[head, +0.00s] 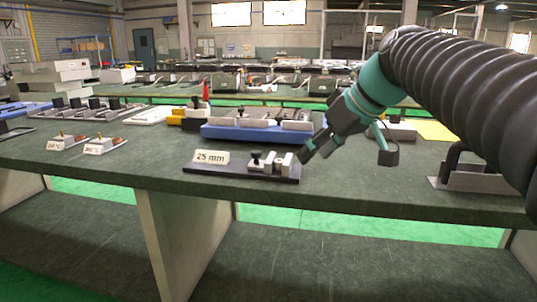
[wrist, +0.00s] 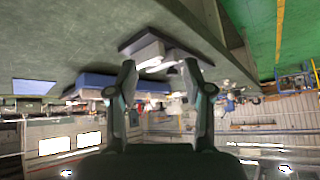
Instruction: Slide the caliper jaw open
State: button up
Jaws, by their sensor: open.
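The caliper (head: 270,164) sits on a dark base plate (head: 225,172) near the front edge of the bench, with pale metal blocks and a black knob. A "25 mm" label (head: 211,157) stands at the left of the same plate. My gripper (head: 346,155) is open and empty to the right of the caliper, its left finger close to the plate's right end in the picture. Whether that finger touches it I cannot tell. In the wrist view, the dark base plate (wrist: 136,38) and a pale block (wrist: 149,53) show beyond my open fingers (wrist: 160,70).
A blue tray (head: 255,135) with blocks lies behind the caliper. Two small labelled pieces (head: 104,146) stand at the left. A grey fixture with a black handle (head: 470,172) stands at the right. The bench front between the plate and that fixture is clear.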

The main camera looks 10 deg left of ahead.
aim_at(256, 151)
jog(key=w+a+r+n+y, duration=0.2)
jog(key=w+a+r+n, duration=0.2)
jog(key=w+a+r, duration=0.1)
jog(key=shift+g, duration=0.4)
jog(key=x, duration=1.4)
jog(key=shift+b, duration=0.4)
grip_shut()
